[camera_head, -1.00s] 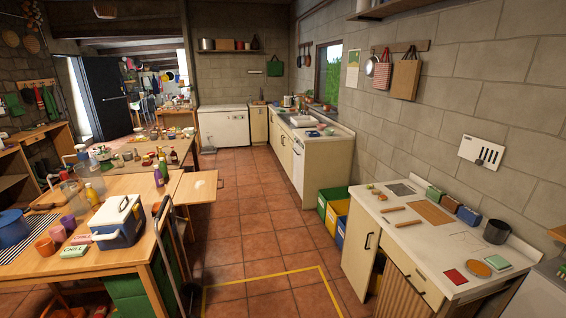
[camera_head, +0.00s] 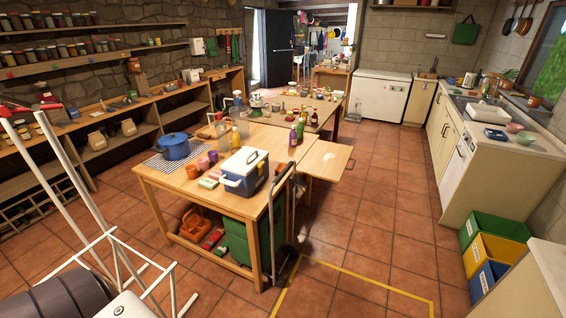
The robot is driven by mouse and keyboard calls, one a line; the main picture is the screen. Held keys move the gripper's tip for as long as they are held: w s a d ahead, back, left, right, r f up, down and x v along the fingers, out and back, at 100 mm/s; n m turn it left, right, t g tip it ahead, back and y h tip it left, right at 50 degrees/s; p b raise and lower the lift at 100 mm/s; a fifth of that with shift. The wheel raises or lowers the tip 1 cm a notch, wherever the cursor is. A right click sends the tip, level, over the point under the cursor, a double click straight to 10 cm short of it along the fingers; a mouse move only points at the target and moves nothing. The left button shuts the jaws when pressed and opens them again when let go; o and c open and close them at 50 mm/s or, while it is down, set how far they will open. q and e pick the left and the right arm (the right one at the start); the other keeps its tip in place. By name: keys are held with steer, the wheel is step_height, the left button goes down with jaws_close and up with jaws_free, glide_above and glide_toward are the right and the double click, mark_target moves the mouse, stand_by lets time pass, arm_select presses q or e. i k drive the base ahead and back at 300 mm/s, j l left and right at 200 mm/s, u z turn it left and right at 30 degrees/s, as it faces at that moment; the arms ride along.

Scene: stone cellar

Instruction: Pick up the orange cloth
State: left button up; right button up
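I cannot make out an orange cloth for certain in this view. An orange caddy-like item (camera_head: 196,225) sits low under the near wooden table, and a small orange cup (camera_head: 192,171) stands on top of that table. Both look like hard objects, not cloth. Neither of my grippers shows in the head view.
The wooden table (camera_head: 160,190) holds a blue pot (camera_head: 174,146) and a blue-white cooler (camera_head: 244,172). A white rod frame (camera_head: 115,245) stands lower left. Coloured bins (camera_head: 492,247) are at right. Tiled floor is open between table and right-hand counters.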

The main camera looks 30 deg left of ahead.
mark_target(281, 165)
steer(key=i+u, duration=0.2)
steer(key=i, duration=0.2)
steer(key=i+l+u, duration=0.2)
steer(key=i, duration=0.2)
steer(key=i+l+u, duration=0.2)
steer(key=i+u, duration=0.2)
steer(key=i+l+u, duration=0.55)
steer(key=u, duration=0.25)
steer(key=i+l+u, duration=0.1)
steer(key=l+u, duration=0.2)
steer(key=u, duration=0.15)
steer(key=i+l+u, duration=0.1)
steer(key=l+u, duration=0.6)
steer(key=u, duration=0.25)
steer(key=l+u, duration=0.35)
steer(key=l, duration=0.15)
steer(key=l+u, duration=0.35)
steer(key=l, duration=0.2)
